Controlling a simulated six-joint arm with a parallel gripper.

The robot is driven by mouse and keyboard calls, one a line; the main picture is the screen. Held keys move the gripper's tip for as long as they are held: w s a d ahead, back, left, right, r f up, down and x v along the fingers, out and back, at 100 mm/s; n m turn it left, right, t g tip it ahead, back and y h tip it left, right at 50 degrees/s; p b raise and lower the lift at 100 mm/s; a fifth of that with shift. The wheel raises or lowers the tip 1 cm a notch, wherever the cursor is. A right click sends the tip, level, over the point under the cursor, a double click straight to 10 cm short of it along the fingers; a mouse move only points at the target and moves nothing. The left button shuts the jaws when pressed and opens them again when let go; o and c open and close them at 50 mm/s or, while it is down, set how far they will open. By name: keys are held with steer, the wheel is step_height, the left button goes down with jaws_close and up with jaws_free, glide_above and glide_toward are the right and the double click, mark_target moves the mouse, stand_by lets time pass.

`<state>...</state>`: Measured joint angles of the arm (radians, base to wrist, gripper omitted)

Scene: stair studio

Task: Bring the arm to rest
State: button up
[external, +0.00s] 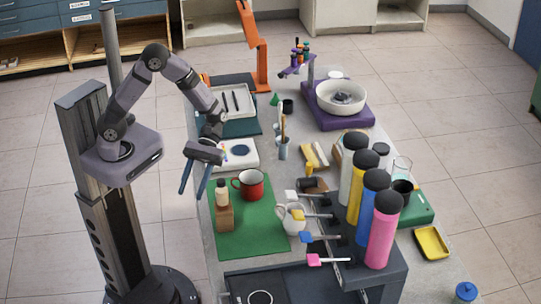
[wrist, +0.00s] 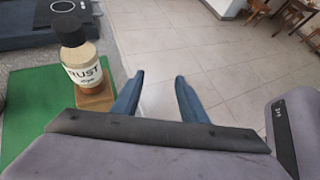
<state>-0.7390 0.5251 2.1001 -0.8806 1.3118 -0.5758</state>
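My gripper (external: 193,178) hangs beside the table's left edge in the external view, with its blue fingers pointing down. In the wrist view the two fingers of my gripper (wrist: 160,98) are spread apart with only floor between them. Nothing is held. The bottle (external: 222,192) and block (external: 225,218) also show in the external view, at the left of the green mat (external: 255,243).
Tall colored bottles (external: 383,232) stand at the right. The floor (external: 50,165) left of the table is clear.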

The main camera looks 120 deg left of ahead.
steer(key=s+d+f+m+g+y, duration=0.1)
steer(key=s+m+y, duration=0.3)
steer(key=m, duration=0.7)
steer(key=s+d+f+m+g+y, duration=0.1)
steer(key=s+m+y, duration=0.4)
steer(key=m, duration=0.6)
steer(key=shift+s+d+g+y, duration=0.35)
steer(key=shift+d+y, duration=0.35)
steer(key=shift+y, duration=0.4)
steer(key=shift+f, duration=0.1)
